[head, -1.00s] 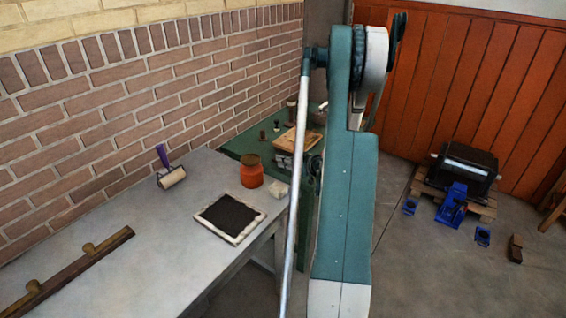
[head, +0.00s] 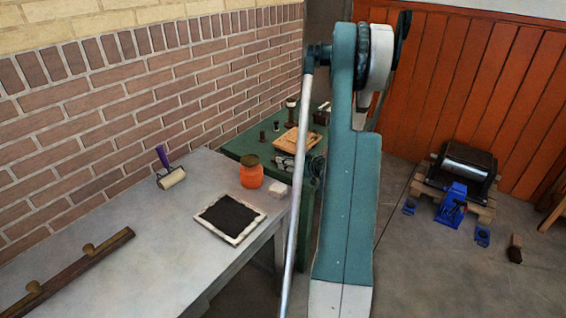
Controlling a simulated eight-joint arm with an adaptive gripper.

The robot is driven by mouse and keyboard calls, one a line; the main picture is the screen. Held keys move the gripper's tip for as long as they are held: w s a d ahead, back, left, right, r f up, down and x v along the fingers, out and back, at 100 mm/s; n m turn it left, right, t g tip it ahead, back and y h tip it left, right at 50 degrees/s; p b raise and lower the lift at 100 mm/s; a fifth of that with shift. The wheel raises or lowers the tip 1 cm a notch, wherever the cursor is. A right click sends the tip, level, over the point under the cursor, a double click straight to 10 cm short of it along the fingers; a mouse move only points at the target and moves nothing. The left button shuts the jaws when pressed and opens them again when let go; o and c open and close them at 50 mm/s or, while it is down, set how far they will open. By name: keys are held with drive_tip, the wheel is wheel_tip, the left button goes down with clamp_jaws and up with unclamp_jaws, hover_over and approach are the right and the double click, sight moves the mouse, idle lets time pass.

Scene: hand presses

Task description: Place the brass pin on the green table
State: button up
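The green table (head: 240,145) stands at the back against the brick wall. On it are small dark upright pieces (head: 262,135), a tan board (head: 298,141) and a dark spool-like piece (head: 291,106). I cannot make out which, if any, of these small pieces is the brass pin. A grey-and-black shape (head: 287,163) shows at the table's front edge, partly behind a grey rod. It may be my gripper, but its fingers and anything in them cannot be made out.
The nearer grey table holds an orange jar (head: 251,176), a framed dark slab (head: 230,218), a white block (head: 276,189), a roller (head: 171,178) and a long wooden bar with brass-coloured knobs (head: 75,268).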

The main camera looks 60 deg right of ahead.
drive_tip(key=p+v, duration=0.1)
drive_tip(key=v, duration=0.9)
drive_tip(key=shift+s, duration=0.15)
